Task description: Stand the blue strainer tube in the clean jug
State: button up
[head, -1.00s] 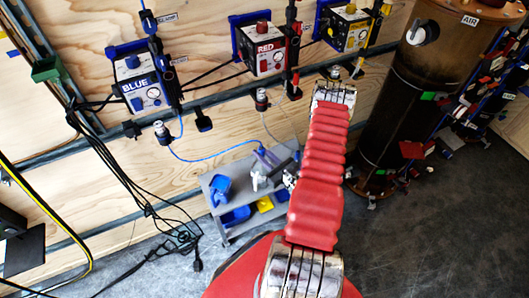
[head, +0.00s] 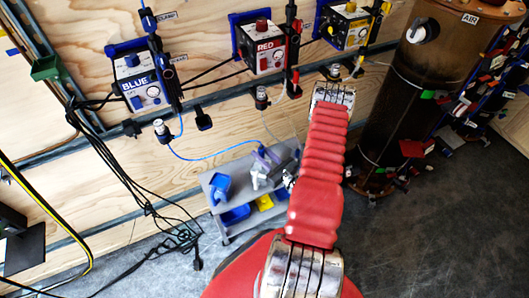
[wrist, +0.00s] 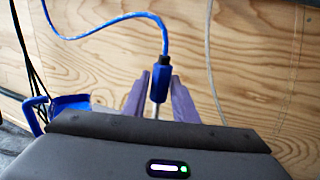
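The blue strainer tube (wrist: 160,82) shows in the wrist view with its blue hose rising from its top and a pale rod below. My gripper (wrist: 160,88) has its two purple fingers against either side of the tube's blue upper part. The tube's lower end is hidden behind my gripper body. In the head view my gripper (head: 266,158) is over the right part of the grey cart. A blue jug (head: 219,187) stands on the cart's top, left of my gripper. Its rim and handle also show at the left of the wrist view (wrist: 70,103).
The grey cart (head: 232,172) has blue and yellow items on its lower shelf. The BLUE pump (head: 140,85), RED pump (head: 264,48) and a yellow-marked pump (head: 350,25) hang on the plywood wall. Black cables hang at left. A brown tank (head: 425,85) stands at right.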

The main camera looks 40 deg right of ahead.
jog(key=o, duration=0.3)
jog(key=shift+s, duration=0.1)
jog(key=shift+s+a, duration=0.2)
jog(key=shift+s, duration=6.6)
